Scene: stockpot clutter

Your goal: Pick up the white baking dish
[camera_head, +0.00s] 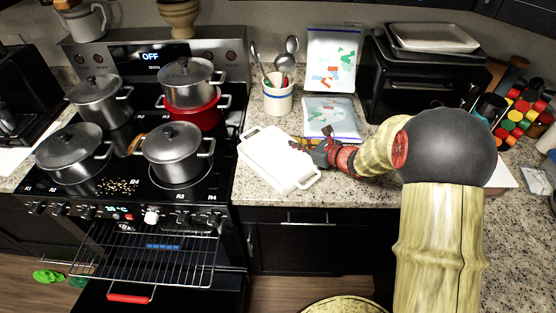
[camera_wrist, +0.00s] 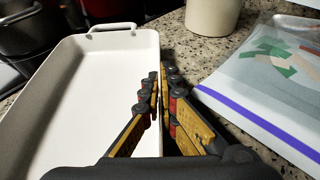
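The white baking dish (camera_head: 272,158) is a rectangular, empty dish with a handle at each end. In the head view it is at the counter between the stove and the plastic bags. It fills the left of the wrist view (camera_wrist: 85,100). My gripper (camera_head: 312,147) is at its right long side. In the wrist view my gripper (camera_wrist: 162,78) has one finger inside the dish wall and one outside. The fingertips are close together on the rim. Whether the dish's underside touches the counter cannot be told.
The stove with several pots (camera_head: 172,150) is left of the dish, its oven rack (camera_head: 150,255) pulled out. A utensil crock (camera_head: 278,98) stands behind the dish. Plastic bags (camera_head: 331,118) lie and lean behind my gripper. A toaster oven (camera_head: 425,80) is at the back right.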

